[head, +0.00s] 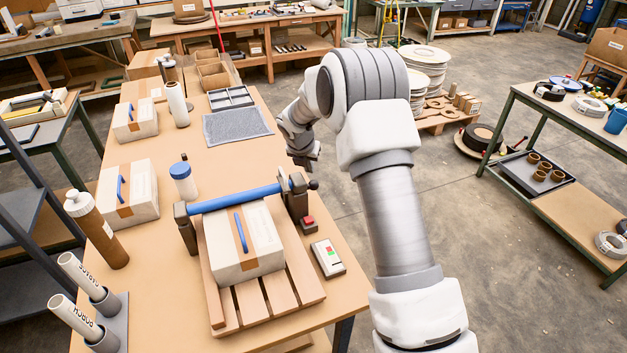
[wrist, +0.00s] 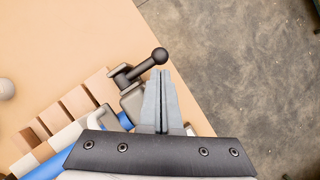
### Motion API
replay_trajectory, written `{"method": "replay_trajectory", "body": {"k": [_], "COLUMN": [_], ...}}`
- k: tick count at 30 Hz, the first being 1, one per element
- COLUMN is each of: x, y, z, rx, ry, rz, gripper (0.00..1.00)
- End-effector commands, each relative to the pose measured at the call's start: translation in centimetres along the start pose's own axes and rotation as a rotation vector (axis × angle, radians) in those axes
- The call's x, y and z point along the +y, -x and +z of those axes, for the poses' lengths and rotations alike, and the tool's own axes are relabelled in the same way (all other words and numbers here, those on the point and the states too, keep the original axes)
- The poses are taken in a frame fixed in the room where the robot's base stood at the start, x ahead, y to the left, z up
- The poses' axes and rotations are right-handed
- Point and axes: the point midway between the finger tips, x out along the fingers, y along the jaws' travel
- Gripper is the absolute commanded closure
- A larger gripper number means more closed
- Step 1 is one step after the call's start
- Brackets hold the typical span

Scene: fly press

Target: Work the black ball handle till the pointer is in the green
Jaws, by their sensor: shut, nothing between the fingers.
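The black ball handle (wrist: 160,55) sits on a short dark crank (wrist: 123,78) at the end of the blue roller (wrist: 45,165). In the head view the ball (head: 313,185) is at the right end of the blue roller (head: 240,196), which spans two dark brackets over a white box. My gripper (wrist: 161,72) is shut and empty. Its fingertips appear just short of the ball in the wrist view; I cannot tell whether they touch it. In the head view my gripper (head: 304,163) is beyond the roller's right end. A small white panel (head: 328,259) shows green and red marks; no pointer can be made out.
A wooden slatted pallet (head: 300,283) lies under the box. A red button (head: 308,222) is at the right bracket's foot. A blue-capped jar (head: 183,182), a brown bottle (head: 96,229) and boxes (head: 128,194) stand left. Concrete floor is open right of the table.

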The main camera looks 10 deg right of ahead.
Motion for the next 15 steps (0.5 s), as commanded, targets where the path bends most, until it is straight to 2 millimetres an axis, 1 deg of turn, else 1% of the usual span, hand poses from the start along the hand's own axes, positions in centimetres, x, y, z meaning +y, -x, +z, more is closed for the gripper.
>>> {"method": "replay_trajectory", "body": {"k": [8, 11, 15], "x": [0.0, 0.0, -0.1], "y": [-0.2, -1.0, -2.8], "z": [0.0, -0.1, -0.2], "rx": [0.0, 0.0, 0.001], "ry": [-0.002, -0.003, -0.003], "rz": [0.0, 0.0, -0.001], "gripper": [1.0, 1.0, 1.0]}}
